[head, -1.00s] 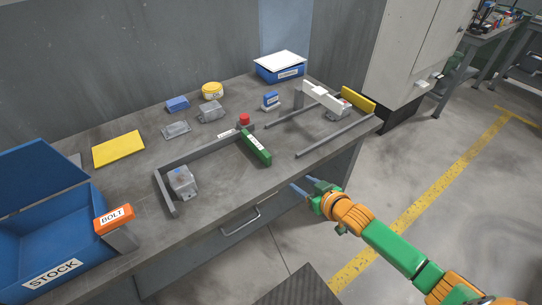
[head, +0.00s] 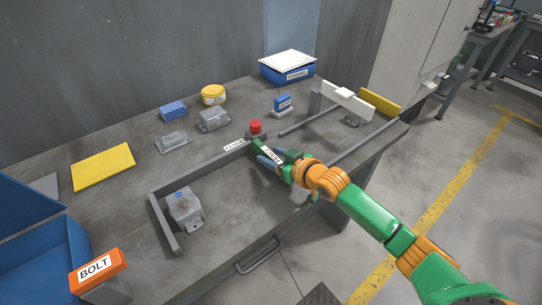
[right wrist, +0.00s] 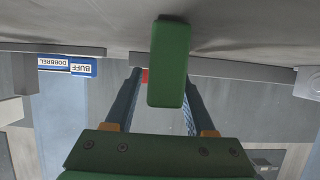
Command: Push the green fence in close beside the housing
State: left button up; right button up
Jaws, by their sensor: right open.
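The housing (head: 184,208) is a grey casting with a blue spot on top, standing in the corner of a grey angled rail (head: 166,222). The green fence (head: 268,150), a labelled bar, lies to its right, near the rail's far end by a red knob (head: 255,127). A wide gap of bare table separates fence and housing. My right gripper (head: 270,160) is open at the fence, partly covering it. In the right wrist view the fence's green end (right wrist: 170,65) sits between the two open fingers (right wrist: 161,76); contact cannot be told. My left gripper is out of view.
An orange BOLT bin marker (head: 97,268) and a blue bin (head: 45,250) stand at the left. Other grey castings (head: 213,120) and a yellow plate (head: 103,166) lie behind the rail. A white bar fixture (head: 345,100) stands at the right.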

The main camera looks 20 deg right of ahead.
jog(key=shift+w, duration=0.2)
grip_shut()
jog(key=shift+s, duration=0.1)
dwell(1.2)
